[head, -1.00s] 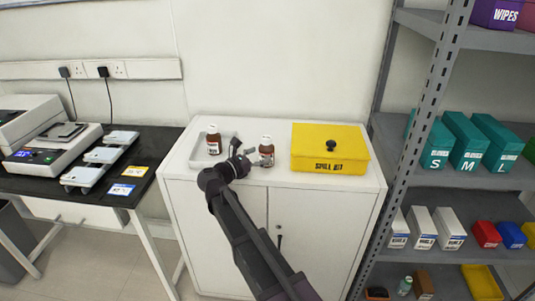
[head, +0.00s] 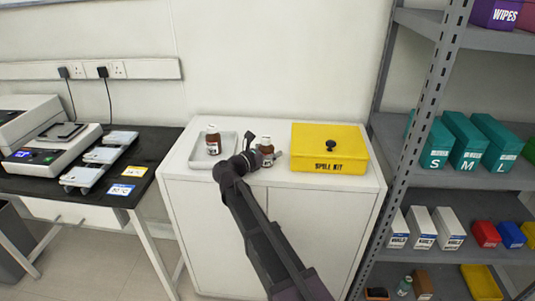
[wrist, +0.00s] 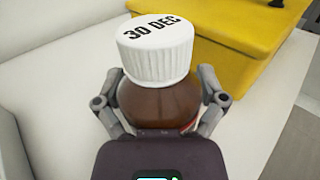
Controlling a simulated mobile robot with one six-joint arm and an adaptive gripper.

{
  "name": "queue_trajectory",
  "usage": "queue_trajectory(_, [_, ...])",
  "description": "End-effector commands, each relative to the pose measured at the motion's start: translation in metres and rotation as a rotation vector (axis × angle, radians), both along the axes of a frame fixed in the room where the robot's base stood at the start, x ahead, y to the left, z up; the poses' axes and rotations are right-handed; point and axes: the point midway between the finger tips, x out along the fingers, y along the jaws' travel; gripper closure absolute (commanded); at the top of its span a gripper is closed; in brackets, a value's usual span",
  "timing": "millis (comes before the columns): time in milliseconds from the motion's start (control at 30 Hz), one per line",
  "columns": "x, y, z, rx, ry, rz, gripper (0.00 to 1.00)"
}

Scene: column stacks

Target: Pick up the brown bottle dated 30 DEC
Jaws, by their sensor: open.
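The brown bottle with a white cap marked 30 DEC (wrist: 158,100) stands upright between the fingers of my gripper (wrist: 160,108) in the wrist view. One finger is on each side of it, and the jaws are open. Whether either finger touches the glass is hard to tell. In the head view this bottle (head: 267,155) stands on the white cabinet top, with my gripper (head: 262,150) at it. A second brown bottle (head: 213,141) with a white cap stands upright in a shallow tray (head: 199,164) to the left; its date cannot be read.
A yellow spill kit box (head: 330,150) stands close to the right of the bottle on the white cabinet (head: 225,220). A grey shelf rack (head: 415,90) rises at the right. The wall is close behind.

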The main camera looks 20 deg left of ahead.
Motion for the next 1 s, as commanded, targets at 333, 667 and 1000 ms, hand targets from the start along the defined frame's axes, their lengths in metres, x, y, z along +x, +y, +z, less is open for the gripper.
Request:
queue_trajectory(333, [-0.0005, 0.0006, 0.0000, 0.000, 0.000, 0.001, 0.10])
queue_trajectory(667, [-0.0007, 0.0010, 0.0002, 0.000, -0.001, 0.001, 0.86])
queue_trajectory(1000, [-0.0008, 0.0012, 0.0024, 0.000, 0.000, 0.002, 0.86])
